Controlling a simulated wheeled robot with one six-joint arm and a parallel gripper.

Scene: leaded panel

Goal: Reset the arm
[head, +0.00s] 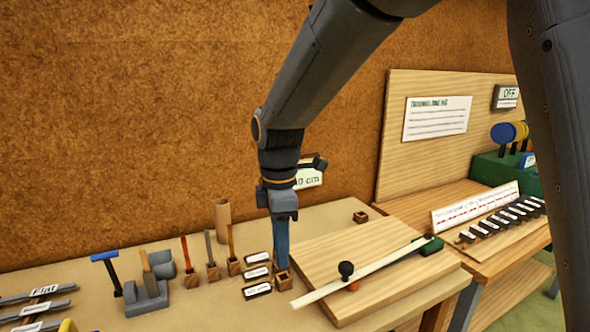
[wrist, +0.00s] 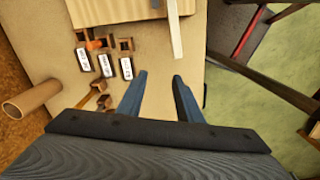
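My arm reaches down from the top of the head view over the bench (head: 120,255). My gripper (head: 281,266) points downward there, its blue fingers overlapping into one bar. In the wrist view my gripper (wrist: 158,76) has its two blue fingers clearly apart, with only bare bench top between them. It is open and empty. In the head view the fingertips appear just above a small wooden holder (head: 283,281). The wrist view shows small holders (wrist: 126,44) ahead and to the left of the fingers, so the fingers look clear of them. The fingertip height is hard to judge.
A wooden board (head: 330,262) with a pale strip (head: 375,268) and black knob (head: 346,269) lies right of my gripper. Labels (head: 257,273), upright tools (head: 184,255) and a cardboard tube (head: 222,218) stand left. A second bench (head: 450,212) is at right. Green floor (wrist: 270,85) lies beyond the bench edge.

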